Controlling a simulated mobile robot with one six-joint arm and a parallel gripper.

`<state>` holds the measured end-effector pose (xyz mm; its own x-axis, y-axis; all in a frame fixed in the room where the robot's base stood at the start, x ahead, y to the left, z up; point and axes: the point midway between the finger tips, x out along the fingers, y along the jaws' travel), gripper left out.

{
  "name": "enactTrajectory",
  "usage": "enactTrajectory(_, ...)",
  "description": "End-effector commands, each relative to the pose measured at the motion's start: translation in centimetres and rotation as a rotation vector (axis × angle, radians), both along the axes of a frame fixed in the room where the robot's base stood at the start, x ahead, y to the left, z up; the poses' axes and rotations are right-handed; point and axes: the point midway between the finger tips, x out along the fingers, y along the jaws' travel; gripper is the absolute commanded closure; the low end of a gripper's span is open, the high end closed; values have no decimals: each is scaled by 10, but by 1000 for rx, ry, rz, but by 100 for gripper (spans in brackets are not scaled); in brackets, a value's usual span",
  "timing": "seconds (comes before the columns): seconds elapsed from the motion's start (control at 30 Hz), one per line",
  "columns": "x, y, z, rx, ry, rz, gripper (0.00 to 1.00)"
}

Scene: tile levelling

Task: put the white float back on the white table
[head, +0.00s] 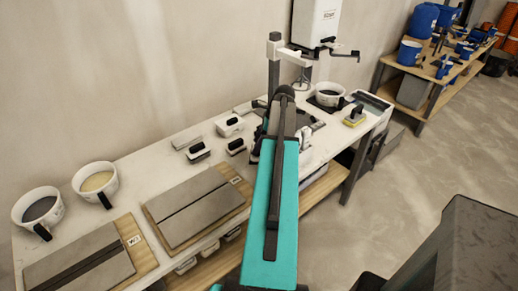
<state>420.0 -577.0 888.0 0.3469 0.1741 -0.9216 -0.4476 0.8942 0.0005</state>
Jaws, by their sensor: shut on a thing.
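My teal arm (270,215) reaches over the white table (140,165) and hides what lies behind it. My gripper cannot be made out; the arm covers the place where its end would be. Small dark and white parts (306,156) show just right of the arm, too small to identify. Several pale floats or blocks with dark handles lie left of the arm, among them one at the back (230,126), one nearer (198,152) and one beside the arm (237,146). I cannot tell which is the white float, or whether it is among them.
Two buckets (40,210) (97,183) stand at the table's left end, near two tiled boards (80,265) (190,205). A grey stand (274,65) rises behind.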

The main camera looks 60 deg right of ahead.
Motion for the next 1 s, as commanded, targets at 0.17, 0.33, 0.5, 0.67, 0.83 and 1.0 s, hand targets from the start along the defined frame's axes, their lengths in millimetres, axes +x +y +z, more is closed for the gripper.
enactTrajectory(0.17,0,1,-11,2,1,1,78)
enactTrajectory(0.33,0,0,-28,1,0,0,78)
enactTrajectory(0.5,0,0,-36,0,0,0,78)
enactTrajectory(0.67,0,0,-36,0,0,0,78)
enactTrajectory(0.83,0,0,-37,0,0,0,78)
enactTrajectory(1.0,0,0,-39,0,0,0,32)
